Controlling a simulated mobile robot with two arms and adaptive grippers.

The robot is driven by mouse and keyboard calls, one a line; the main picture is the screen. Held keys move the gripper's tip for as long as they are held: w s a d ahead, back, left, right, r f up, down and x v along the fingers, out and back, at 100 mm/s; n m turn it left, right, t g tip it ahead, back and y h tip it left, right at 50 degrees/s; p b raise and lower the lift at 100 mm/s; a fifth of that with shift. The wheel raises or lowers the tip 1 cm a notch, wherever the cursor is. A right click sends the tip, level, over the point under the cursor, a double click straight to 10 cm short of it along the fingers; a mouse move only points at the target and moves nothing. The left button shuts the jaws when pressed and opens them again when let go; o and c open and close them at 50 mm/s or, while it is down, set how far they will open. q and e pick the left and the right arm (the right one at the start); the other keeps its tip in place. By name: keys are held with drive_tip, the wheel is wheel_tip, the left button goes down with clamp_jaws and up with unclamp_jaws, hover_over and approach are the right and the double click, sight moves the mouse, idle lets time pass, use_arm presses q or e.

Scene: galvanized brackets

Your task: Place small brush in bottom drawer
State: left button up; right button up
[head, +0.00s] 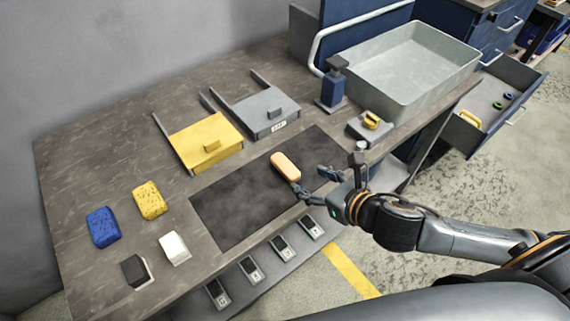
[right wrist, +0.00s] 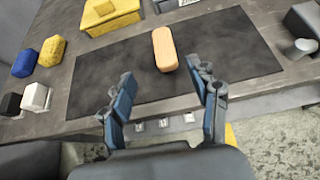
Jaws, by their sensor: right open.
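A tan, rounded oblong block (head: 285,166), which looks like the small brush's back, lies on the dark mat (head: 230,205). No bristles show. It also shows in the right wrist view (right wrist: 164,48), beyond the fingertips. My right gripper (head: 312,184) is open and empty at the mat's front edge, just in front of the block and apart from it. Its two fingers spread wide in the right wrist view (right wrist: 160,90). An open drawer (head: 500,122) stands out from the blue cabinet at the right, below closed drawer fronts. My left gripper is not in view.
A grey tub (head: 410,68), a dark blue dispenser (head: 332,88) and a yellow-handled item (head: 371,121) stand right of the mat. Yellow (head: 209,139) and grey (head: 268,112) box-like pieces lie behind it. Sponges (head: 103,227) and small blocks (head: 174,247) lie left.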

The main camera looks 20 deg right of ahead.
sight(287, 167)
drive_tip(key=x, duration=0.6)
drive_tip(key=shift+w+p, duration=0.25)
drive_tip(key=shift+p, duration=0.05)
drive_tip(key=shift+x, duration=0.85)
drive_tip(key=x, duration=0.2)
drive_tip(key=p+x, duration=0.1)
drive_tip(key=x, duration=0.1)
drive_tip(key=shift+w+d+f, duration=0.15)
drive_tip(key=shift+f, duration=0.2)
clamp_jaws()
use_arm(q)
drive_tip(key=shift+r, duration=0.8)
